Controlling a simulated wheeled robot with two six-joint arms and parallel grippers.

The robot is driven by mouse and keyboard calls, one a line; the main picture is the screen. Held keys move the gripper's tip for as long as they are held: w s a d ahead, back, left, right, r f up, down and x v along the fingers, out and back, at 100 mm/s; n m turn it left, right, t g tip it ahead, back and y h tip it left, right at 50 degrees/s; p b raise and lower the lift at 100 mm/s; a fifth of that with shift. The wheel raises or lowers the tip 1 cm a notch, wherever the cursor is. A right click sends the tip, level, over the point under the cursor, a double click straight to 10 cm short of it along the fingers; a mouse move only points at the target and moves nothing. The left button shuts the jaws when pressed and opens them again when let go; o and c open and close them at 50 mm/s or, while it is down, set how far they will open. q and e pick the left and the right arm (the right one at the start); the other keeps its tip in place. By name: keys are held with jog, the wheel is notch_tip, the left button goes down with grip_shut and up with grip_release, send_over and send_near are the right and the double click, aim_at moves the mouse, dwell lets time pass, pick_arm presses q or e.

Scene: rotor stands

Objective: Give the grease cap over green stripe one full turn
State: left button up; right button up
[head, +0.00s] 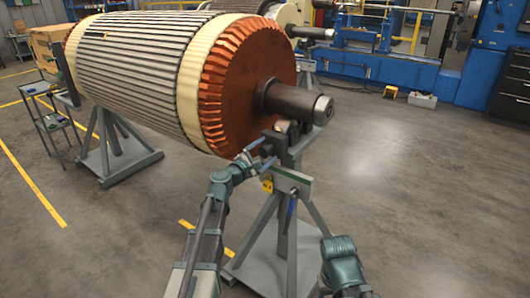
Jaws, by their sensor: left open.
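My left gripper (268,151) is open, its two blue fingers apart, in front of the upper part of the near rotor stand (283,232). Nothing shows between the fingers. Just below and right of it, a pale plate (291,178) with a green edge is fixed across the stand. A small yellow part (267,183) sits at the plate's left end, and a blue handle-like part (291,204) hangs below. I cannot make out which small part is the grease cap over the green stripe. Only a link of my right arm shows at the bottom; its gripper is out of view.
The large rotor (135,62) rests above, its thick shaft (296,102) lying on the near stand. A second stand (112,150) and a small cart (55,125) are at left. The floor right of the near stand is clear. Blue machinery (385,68) stands behind.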

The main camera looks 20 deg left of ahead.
pick_arm(q)
grip_shut()
dwell(0.3)
jog(key=shift+m, duration=0.3)
jog(key=shift+s+f+m, duration=0.1)
jog(key=shift+m, duration=2.5)
grip_release()
